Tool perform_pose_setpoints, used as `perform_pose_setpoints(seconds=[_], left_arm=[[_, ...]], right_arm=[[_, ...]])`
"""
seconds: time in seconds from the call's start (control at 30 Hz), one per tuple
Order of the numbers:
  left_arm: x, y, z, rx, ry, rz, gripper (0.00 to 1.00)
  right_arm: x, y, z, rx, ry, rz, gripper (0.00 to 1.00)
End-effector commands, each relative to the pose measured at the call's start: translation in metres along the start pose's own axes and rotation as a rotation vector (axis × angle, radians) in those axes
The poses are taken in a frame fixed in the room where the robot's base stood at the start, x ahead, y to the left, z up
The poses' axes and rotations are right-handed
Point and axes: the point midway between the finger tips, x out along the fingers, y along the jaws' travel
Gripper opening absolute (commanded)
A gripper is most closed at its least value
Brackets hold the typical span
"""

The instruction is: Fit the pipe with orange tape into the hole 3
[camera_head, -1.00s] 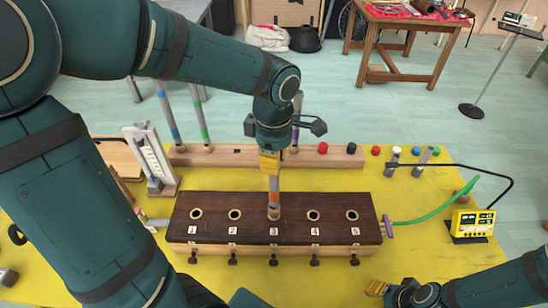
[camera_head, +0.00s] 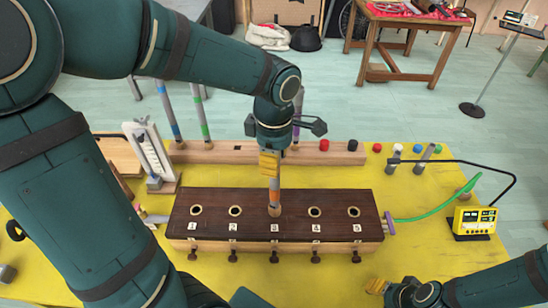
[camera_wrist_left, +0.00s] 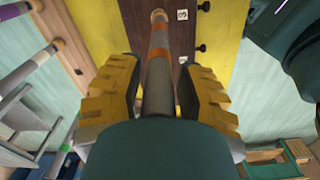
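The grey pipe with orange tape (camera_head: 274,198) stands roughly upright with its lower end at hole 3 of the dark wooden block (camera_head: 333,228). The label 3 (camera_head: 275,229) is just in front of it. How deep the pipe sits cannot be told. My left gripper (camera_head: 269,165) is around the pipe's upper part, pointing down. In the left wrist view, the pipe (camera_wrist_left: 159,75) runs between the yellow fingers, which stand apart with narrow gaps on both sides. My right gripper (camera_head: 377,286) is low at the right, away from the block; its opening is unclear.
Behind the block, a wooden rack (camera_head: 225,153) holds several pipes. Coloured caps and short grey posts are at the back right. A yellow meter (camera_head: 474,222) stands at the right with a green tube nearby. The yellow table (camera_head: 340,270) is clear in front of the block.

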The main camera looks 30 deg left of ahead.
Motion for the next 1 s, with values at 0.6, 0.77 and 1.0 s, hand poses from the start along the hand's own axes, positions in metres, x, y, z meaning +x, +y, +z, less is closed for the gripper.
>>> perform_pose_setpoints(seconds=[0.6, 0.77, 1.0], left_arm=[[-0.025, 0.000, 0.000, 0.000, -0.002, 0.006, 0.47], [-0.050, -0.002, -0.001, -0.001, -0.002, 0.005, 0.47], [-0.074, -0.003, -0.001, 0.000, -0.002, 0.006, 0.47]], right_arm=[[0.006, 0.006, 0.004, 0.011, -0.014, 0.008, 0.47], [0.006, 0.006, 0.005, 0.011, -0.015, 0.008, 0.47], [0.006, 0.006, 0.005, 0.011, -0.016, 0.008, 0.47]])
